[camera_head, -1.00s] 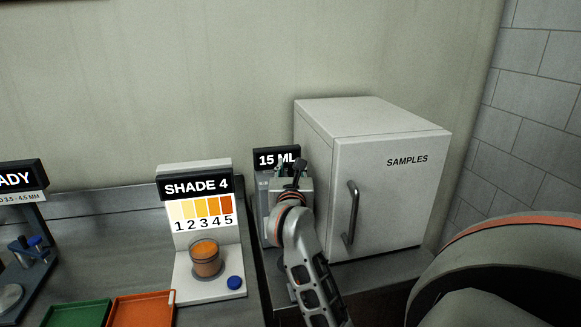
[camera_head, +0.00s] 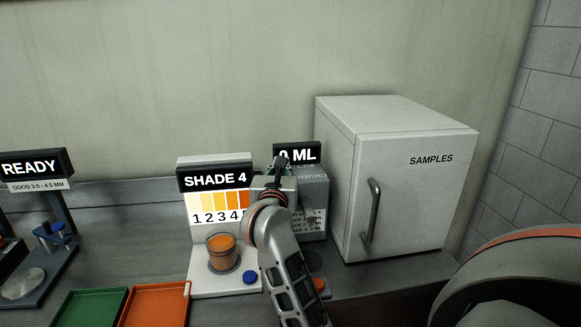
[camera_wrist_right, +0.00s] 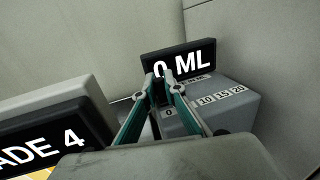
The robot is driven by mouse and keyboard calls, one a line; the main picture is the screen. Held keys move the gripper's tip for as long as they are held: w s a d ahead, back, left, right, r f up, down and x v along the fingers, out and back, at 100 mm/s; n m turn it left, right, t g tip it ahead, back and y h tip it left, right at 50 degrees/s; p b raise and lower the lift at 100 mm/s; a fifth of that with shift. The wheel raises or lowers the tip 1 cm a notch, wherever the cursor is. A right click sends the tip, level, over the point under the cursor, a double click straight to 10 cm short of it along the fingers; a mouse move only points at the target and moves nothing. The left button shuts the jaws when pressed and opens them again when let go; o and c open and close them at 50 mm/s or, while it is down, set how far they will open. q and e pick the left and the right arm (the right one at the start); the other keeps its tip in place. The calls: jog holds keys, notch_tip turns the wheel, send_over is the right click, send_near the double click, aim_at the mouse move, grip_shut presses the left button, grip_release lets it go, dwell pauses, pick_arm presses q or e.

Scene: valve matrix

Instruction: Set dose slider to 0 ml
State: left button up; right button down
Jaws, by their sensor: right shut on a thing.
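The dose dispenser (camera_head: 315,190) is a grey box between the shade stand and the white cabinet. Its black display (camera_head: 298,152) reads 0 ML, partly covered by my gripper; the full reading shows in the right wrist view (camera_wrist_right: 180,64). The scale on its top shows 0 at the left and 10, 15, 20 to the right (camera_wrist_right: 222,96). My right gripper (camera_head: 281,166) is at the dispenser's left end. In the wrist view its fingers (camera_wrist_right: 160,90) are shut on the dark slider knob by the 0 mark; the fingers hide most of the knob. My left gripper is not in view.
The SHADE 4 stand (camera_head: 214,178) with an orange cup (camera_head: 222,250) and blue button (camera_head: 250,277) is close on the left. The white SAMPLES cabinet (camera_head: 415,190) stands right of the dispenser. Green (camera_head: 88,306) and orange (camera_head: 158,305) trays lie at the front left.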

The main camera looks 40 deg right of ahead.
jog(key=shift+w+a, duration=0.1)
jog(key=shift+a, duration=0.1)
jog(key=c, duration=2.1)
grip_release()
jog(key=shift+a, duration=0.1)
jog(key=shift+c, duration=0.2)
jog(key=shift+s, duration=0.2)
jog(key=v, duration=1.1)
jog(key=shift+s+a, duration=0.2)
jog(key=shift+a, duration=0.1)
